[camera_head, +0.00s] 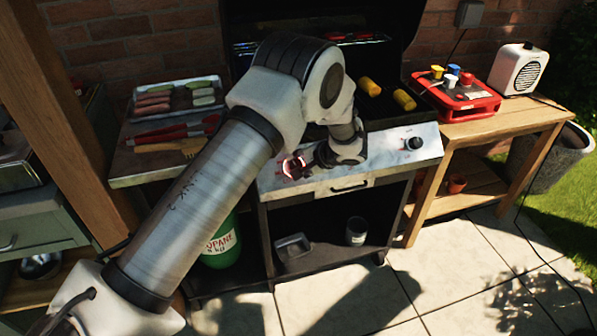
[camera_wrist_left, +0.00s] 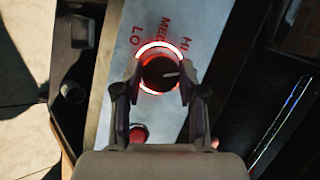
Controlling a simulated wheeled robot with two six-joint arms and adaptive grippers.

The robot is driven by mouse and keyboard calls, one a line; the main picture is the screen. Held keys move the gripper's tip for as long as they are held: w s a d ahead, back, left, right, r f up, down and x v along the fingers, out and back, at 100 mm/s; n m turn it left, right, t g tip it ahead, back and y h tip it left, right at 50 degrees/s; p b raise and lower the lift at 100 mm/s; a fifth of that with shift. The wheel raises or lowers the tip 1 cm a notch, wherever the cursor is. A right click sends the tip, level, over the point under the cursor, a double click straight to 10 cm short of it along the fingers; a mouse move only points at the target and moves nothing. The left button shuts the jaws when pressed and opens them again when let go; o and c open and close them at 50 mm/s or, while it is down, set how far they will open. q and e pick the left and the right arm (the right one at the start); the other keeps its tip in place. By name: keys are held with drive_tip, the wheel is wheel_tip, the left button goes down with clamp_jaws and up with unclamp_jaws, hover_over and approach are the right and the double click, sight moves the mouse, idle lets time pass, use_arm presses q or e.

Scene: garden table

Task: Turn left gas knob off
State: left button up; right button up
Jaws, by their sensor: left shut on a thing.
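The left gas knob (camera_wrist_left: 162,72) is a dark round dial with a white pointer line and a glowing red-white ring around it. LO, MED and HI are printed above it on the metal panel. In the wrist view its pointer line points to the right. My left gripper (camera_wrist_left: 160,88) has a finger on each side of the knob and is shut on it. In the head view my left gripper (camera_head: 304,163) is at the left of the grill's front panel, and red glow shows there while the knob is mostly hidden. My right gripper is not in view.
The right knob (camera_head: 413,143) sits on the same panel. Corn cobs (camera_head: 404,100) lie on the grill. A tray of food (camera_head: 175,97) and tongs (camera_head: 178,131) are on the left shelf. A red crate (camera_head: 456,97) and white speaker (camera_head: 518,69) stand on the right wooden table.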

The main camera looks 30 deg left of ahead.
use_arm(q)
drive_tip(key=shift+s+f+m+t+y+b, duration=0.1)
drive_tip(key=shift+m+t+y+b, duration=0.2)
drive_tip(key=shift+m+b, duration=0.55)
drive_tip(key=shift+s+f+m+t+y+b, duration=0.15)
drive_tip(key=shift+m+y+b, duration=0.3)
drive_tip(key=shift+m, duration=0.8)
drive_tip(key=shift+w, duration=0.15)
drive_tip(key=o, duration=1.1)
drive_tip(key=shift+r, duration=0.1)
drive_tip(key=shift+o, duration=0.2)
drive_tip(key=v, duration=1.2)
